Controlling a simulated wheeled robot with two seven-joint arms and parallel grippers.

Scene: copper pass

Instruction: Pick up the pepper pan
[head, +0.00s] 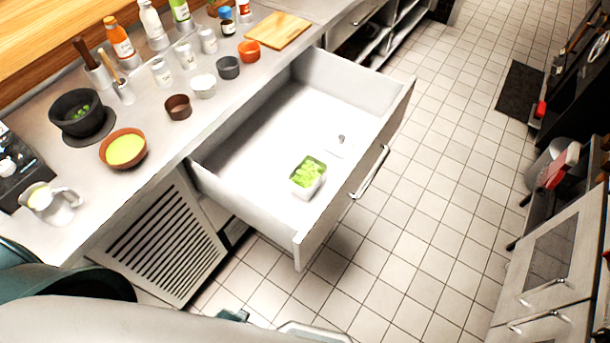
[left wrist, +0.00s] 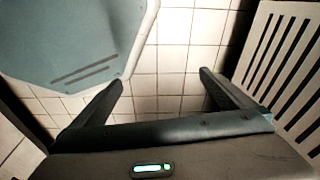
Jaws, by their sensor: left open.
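A small white pan of chopped green pepper (head: 307,177) sits inside the open drawer (head: 250,150), towards its front right. I take this as the pepper pan. My left gripper (left wrist: 161,80) shows in the left wrist view with its two fingers apart and nothing between them. It is over the tiled floor, away from the pan, which is not in that view. My right gripper is in neither view.
A small lidded insert (head: 340,146) lies in the drawer near the pan. The counter holds bowls, bottles and a cutting board (head: 275,30). A slatted cabinet panel (head: 160,245) stands left of the drawer. The tiled floor (head: 440,180) right of the drawer is clear.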

